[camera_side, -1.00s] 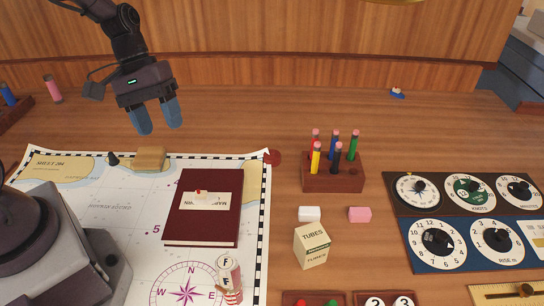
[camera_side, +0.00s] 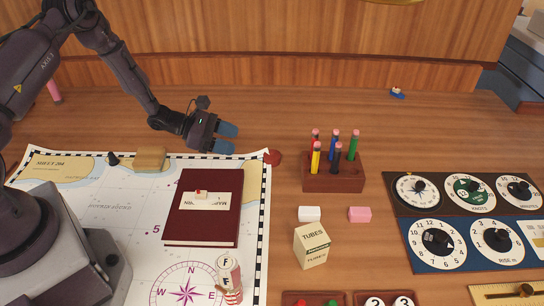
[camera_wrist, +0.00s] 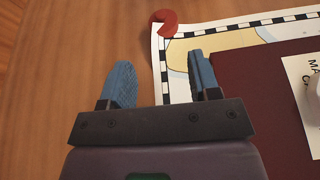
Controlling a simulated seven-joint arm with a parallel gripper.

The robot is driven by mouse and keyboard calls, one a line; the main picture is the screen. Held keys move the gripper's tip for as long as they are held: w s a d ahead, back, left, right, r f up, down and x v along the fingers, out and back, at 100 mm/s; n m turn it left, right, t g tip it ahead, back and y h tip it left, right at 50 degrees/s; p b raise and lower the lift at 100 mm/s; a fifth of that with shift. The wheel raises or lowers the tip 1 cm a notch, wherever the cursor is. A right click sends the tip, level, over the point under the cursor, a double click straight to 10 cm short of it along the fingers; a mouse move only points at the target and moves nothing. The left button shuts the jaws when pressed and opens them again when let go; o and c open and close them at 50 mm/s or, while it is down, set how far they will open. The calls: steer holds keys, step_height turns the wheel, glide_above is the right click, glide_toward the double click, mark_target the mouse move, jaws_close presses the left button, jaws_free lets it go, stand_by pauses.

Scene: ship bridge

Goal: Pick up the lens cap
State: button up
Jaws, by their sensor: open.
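I cannot be sure which thing is the lens cap. A small round dark red piece (camera_side: 273,157) lies at the chart's upper right corner, and in the wrist view this red piece (camera_wrist: 163,21) looks curved, with a notch. A small black piece (camera_side: 113,159) stands near the chart's upper left edge. My gripper (camera_side: 226,139) is open and empty, with its blue fingers pointing right, left of the red piece. In the wrist view my gripper (camera_wrist: 158,75) has its fingers apart, with the red piece beyond them.
A dark red book (camera_side: 200,235) lies on the chart (camera_side: 130,225), with a tan block (camera_side: 150,159) at the top edge. A pencil rack (camera_side: 333,182), a tubes box (camera_side: 312,246), a white eraser (camera_side: 309,214) and a pink eraser (camera_side: 360,214) stand to the right.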

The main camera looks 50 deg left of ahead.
mark_target(270, 153)
steer(key=x, duration=1.1)
steer(key=shift+s+d+f, duration=0.1)
steer(key=c, duration=0.6)
